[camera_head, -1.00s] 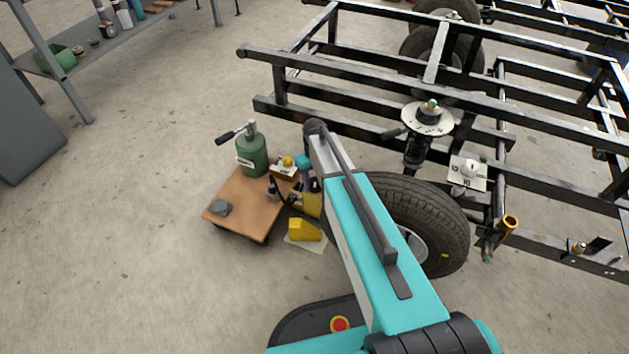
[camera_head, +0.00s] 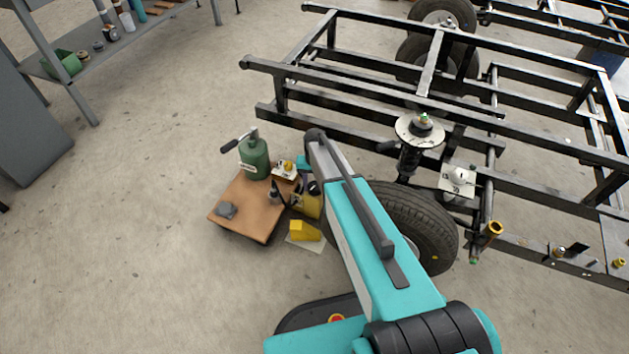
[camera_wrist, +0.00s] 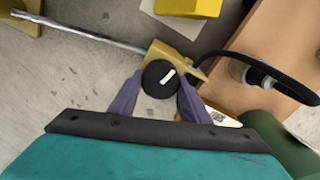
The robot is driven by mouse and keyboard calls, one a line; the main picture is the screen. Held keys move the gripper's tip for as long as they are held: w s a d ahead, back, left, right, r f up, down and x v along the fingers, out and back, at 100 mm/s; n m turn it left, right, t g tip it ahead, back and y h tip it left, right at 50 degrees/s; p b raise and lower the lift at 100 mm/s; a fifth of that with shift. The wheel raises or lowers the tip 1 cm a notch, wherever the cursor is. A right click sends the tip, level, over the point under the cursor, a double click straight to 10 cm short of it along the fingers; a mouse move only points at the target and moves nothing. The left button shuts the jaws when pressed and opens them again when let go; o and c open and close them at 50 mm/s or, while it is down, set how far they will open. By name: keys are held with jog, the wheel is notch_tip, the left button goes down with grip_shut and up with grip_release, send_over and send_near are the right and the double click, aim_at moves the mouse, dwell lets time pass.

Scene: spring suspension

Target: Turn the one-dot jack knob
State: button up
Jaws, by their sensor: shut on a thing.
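The black round knob (camera_wrist: 160,78) with one white mark sits on the yellow jack body (camera_wrist: 170,54) in the wrist view. My gripper (camera_wrist: 157,88) has its two purple fingers on either side of the knob and is shut on it. The white mark is on the upper right part of the knob's face. In the head view the yellow jack (camera_head: 309,206) stands on the floor beside the tyre, partly hidden by my arm.
A wooden dolly (camera_head: 241,205) with a green bottle (camera_head: 254,158) stands left of the jack. A yellow wedge (camera_head: 304,231) lies on the floor in front. The tyre (camera_head: 415,218) and black frame (camera_head: 350,72) are to the right. Floor at left is open.

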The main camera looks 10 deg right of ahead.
aim_at(315, 184)
jog(key=shift+d+m+p, duration=0.1)
jog(key=shift+m+p, duration=0.65)
jog(key=shift+m, duration=0.35)
jog(key=o, duration=1)
jog(key=shift+o, duration=0.2)
jog(key=shift+r, duration=0.1)
notch_tip(315, 184, up, 14)
jog(key=p, duration=0.3)
